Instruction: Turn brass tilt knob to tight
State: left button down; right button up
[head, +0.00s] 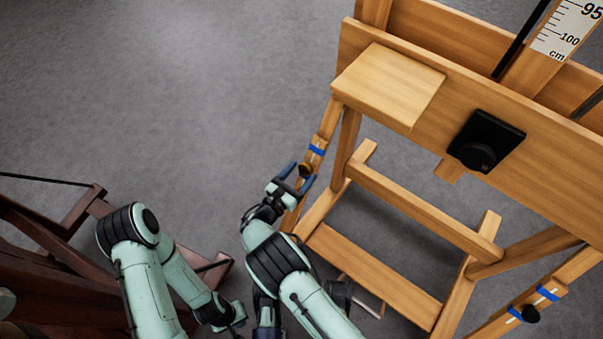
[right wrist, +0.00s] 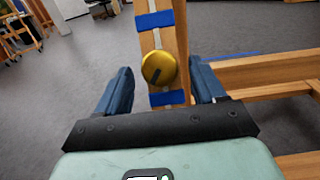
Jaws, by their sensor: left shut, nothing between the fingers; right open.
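The brass tilt knob (head: 305,169) sits on a slanted wooden bar at the easel's left side. In the right wrist view the round brass knob (right wrist: 158,68) has a dark mark on its lower left face and lies between blue bands. My right gripper (head: 297,178) is open at the knob; in its wrist view the blue fingers (right wrist: 162,86) stand either side of it, with gaps showing. Whether the knob is tight cannot be told. My left gripper (head: 238,318) is low in the head view, empty and away from the easel; its fingers are hardly visible.
The wooden easel (head: 390,205) fills the right side, with a ledge (head: 390,82), a black block with a round knob (head: 485,141) and a ruler (head: 568,28). A black knob (head: 530,314) is on the right bar. Dark wooden furniture (head: 50,235) stands left. Grey floor is clear at upper left.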

jog(key=shift+w+d, duration=0.3)
jog(key=shift+w, duration=0.05)
jog(key=shift+c, duration=0.3)
jog(key=c, duration=1)
